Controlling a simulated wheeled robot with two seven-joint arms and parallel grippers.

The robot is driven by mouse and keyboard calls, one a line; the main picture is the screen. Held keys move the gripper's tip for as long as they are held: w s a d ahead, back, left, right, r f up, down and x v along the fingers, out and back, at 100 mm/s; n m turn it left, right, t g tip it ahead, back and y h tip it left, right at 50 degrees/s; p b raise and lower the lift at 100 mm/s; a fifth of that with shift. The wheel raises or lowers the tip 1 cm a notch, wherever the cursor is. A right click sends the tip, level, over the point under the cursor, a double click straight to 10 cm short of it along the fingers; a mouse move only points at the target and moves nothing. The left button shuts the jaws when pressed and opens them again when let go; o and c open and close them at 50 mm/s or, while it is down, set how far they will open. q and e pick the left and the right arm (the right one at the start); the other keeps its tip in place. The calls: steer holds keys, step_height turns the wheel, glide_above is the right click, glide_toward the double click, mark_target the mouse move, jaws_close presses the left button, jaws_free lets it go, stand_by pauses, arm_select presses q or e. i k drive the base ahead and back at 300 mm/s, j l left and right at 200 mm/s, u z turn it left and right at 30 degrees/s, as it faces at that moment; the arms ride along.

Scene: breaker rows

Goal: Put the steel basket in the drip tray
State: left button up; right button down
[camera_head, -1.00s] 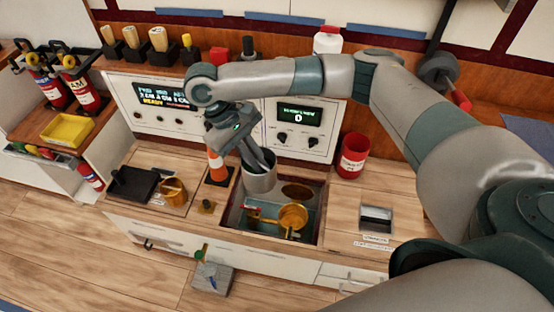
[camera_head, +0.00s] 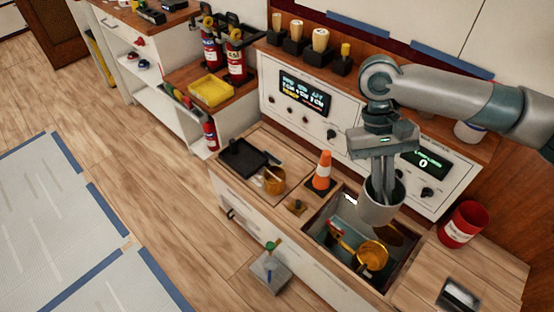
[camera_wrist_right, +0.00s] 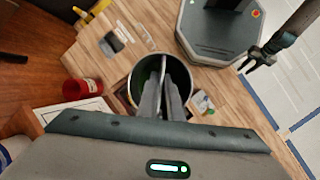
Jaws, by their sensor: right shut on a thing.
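The steel basket (camera_head: 380,208), a grey open cup, hangs upright from my right gripper (camera_head: 384,190) above the back of the sink-like well. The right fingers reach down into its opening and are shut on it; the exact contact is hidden. The basket also shows in the right wrist view (camera_wrist_right: 135,88) around the fingers. I cannot tell for sure which thing is the drip tray; a yellow tray (camera_head: 211,90) stands empty on the side shelf. My left gripper (camera_wrist_right: 260,57) shows small at the upper right of the wrist view, apart from the basket, its fingers seemingly spread.
The well (camera_head: 333,247) holds a gold pan (camera_head: 371,256). An orange cone (camera_head: 322,170), a black tray-like item (camera_head: 243,157) and a gold cup (camera_head: 274,180) stand to its left. A red can (camera_head: 462,224) stands at its right. Fire extinguishers (camera_head: 236,62) stand behind the yellow tray.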

mark_target(244, 160)
steer(key=i+j+u, duration=0.35)
steer(key=i+j, duration=0.25)
steer(key=j, duration=0.15)
steer(key=i+j+u, duration=0.4)
steer(key=i+j, duration=0.2)
steer(key=i, duration=0.1)
